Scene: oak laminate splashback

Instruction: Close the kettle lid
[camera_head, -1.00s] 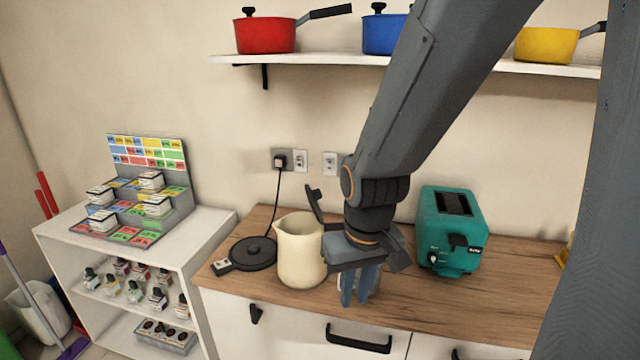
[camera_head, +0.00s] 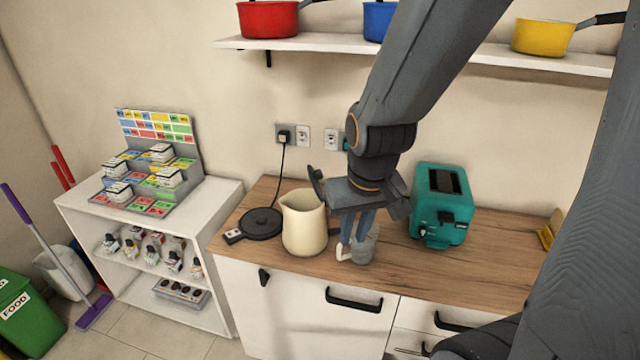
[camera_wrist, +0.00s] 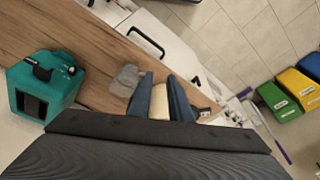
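The cream kettle (camera_head: 303,228) stands on the wooden counter, left of my gripper. Its dark lid (camera_head: 317,186) is open, tilted up steeply on the right side of the rim. My gripper (camera_head: 355,238) points down to the right of the kettle, with a grey mug (camera_head: 366,246) just behind or below its fingers. In the wrist view the blue fingers of my gripper (camera_wrist: 165,82) are apart with nothing held. Part of the cream kettle (camera_wrist: 160,102) shows between them, beyond the tips. The kettle's handle is mostly hidden by my gripper.
A dark round kettle base (camera_head: 261,223) lies left of the kettle, its cord running to the wall socket. A teal toaster (camera_head: 441,205) stands to the right. A shelf (camera_head: 480,56) with pots hangs above. The counter (camera_head: 470,270) is clear at front right.

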